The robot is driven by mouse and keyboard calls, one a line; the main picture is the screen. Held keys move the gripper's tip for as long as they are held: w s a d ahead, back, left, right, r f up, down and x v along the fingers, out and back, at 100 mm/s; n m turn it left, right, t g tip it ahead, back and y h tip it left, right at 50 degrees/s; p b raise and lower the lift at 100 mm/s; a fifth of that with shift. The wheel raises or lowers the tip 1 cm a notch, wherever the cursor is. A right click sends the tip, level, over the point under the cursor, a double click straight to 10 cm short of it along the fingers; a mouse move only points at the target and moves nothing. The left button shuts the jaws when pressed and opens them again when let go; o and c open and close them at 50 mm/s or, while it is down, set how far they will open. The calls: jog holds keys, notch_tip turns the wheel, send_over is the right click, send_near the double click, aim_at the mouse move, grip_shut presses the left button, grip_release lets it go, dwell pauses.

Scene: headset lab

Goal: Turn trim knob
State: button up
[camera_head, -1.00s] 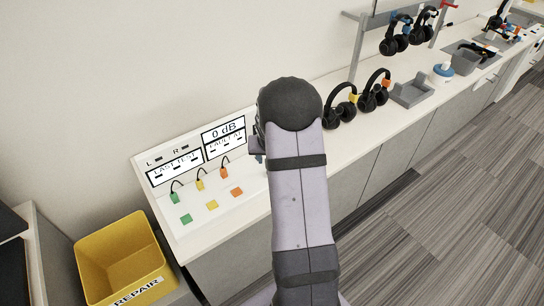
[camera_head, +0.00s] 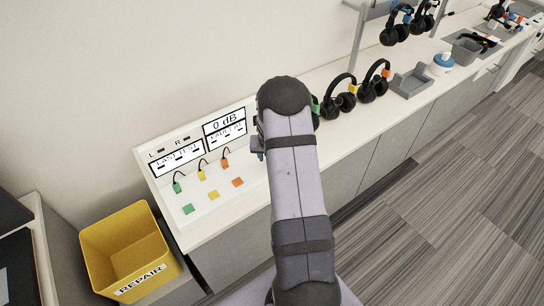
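The test panel (camera_head: 165,162) stands on the bench against the wall, with labelled displays, one reading "0 dB" (camera_head: 223,125). Green, yellow and orange plugs on short black cables sit in front of it, with matching coloured squares on the bench. I cannot make out the trim knob; my arm (camera_head: 292,180) covers the bench right of the panel. My gripper (camera_head: 257,149) shows only as a small dark part at the arm's left edge, close to the panel's right end. Its fingers are mostly hidden, so I cannot tell whether it is open or shut.
A yellow REPAIR bin (camera_head: 128,252) stands at the lower left, below the bench. Black headphones with coloured tags (camera_head: 340,100), a grey tray (camera_head: 410,83) and a white and blue tub (camera_head: 442,64) stand right of my arm. More headphones hang from a rack (camera_head: 397,22).

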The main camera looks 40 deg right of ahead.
jog(key=shift+w+d+f, duration=0.15)
jog(key=shift+w+f, duration=0.05)
jog(key=shift+f, duration=0.4)
jog(key=c, duration=1)
jog(key=shift+r+p, duration=0.1)
jog(key=shift+p, duration=0.2)
jog(key=shift+c, duration=0.2)
jog(key=p, duration=0.3)
jog(key=shift+r+n, duration=0.25)
jog(key=shift+n, duration=0.05)
jog(key=p, duration=0.3)
jog(key=shift+f+n, duration=0.1)
jog(key=shift+n, duration=0.2)
jog(key=shift+f+t+p, duration=0.25)
jog(key=shift+t+p, duration=0.05)
jog(key=shift+p, duration=0.15)
